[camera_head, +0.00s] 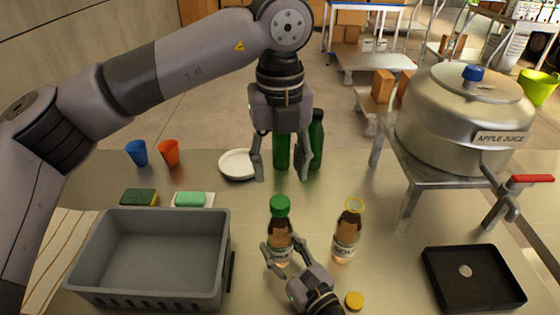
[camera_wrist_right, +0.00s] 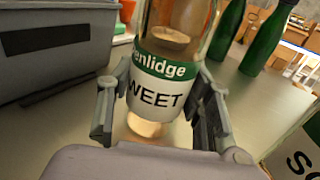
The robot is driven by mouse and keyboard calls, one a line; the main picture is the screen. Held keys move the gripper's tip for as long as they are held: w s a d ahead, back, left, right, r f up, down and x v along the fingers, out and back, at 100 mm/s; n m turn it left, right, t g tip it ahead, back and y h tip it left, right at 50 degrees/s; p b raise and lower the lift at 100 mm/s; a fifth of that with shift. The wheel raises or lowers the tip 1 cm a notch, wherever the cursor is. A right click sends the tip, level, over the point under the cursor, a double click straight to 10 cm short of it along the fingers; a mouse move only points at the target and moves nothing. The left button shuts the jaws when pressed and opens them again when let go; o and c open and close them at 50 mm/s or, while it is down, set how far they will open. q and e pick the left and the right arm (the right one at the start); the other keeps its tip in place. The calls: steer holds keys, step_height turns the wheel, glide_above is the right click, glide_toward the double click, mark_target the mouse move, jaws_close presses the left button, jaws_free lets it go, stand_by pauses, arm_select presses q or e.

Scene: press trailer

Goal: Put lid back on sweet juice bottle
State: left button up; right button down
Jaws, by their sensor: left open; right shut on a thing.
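The sweet juice bottle (camera_head: 279,236) stands upright on the metal table, with a green lid (camera_head: 280,205) at its top. Whether the lid is fully seated cannot be told. My right gripper (camera_head: 287,249) is shut around the bottle's body. The right wrist view shows its fingers on both sides of the white and green label reading "WEET" (camera_wrist_right: 158,92); the lid is out of that view. My left gripper (camera_head: 281,175) is open and empty, pointing down above the lid and apart from it.
A second juice bottle (camera_head: 346,235) with a yellow neck ring stands right, near a yellow lid (camera_head: 354,300). A grey crate (camera_head: 150,217) is left, a black tray (camera_head: 440,290) right. Green bottles (camera_head: 316,140) and a white dish (camera_head: 238,164) are behind.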

mark_target(280, 201)
arm_select(q)
steer(key=shift+n, duration=0.9)
steer(key=shift+f, duration=4)
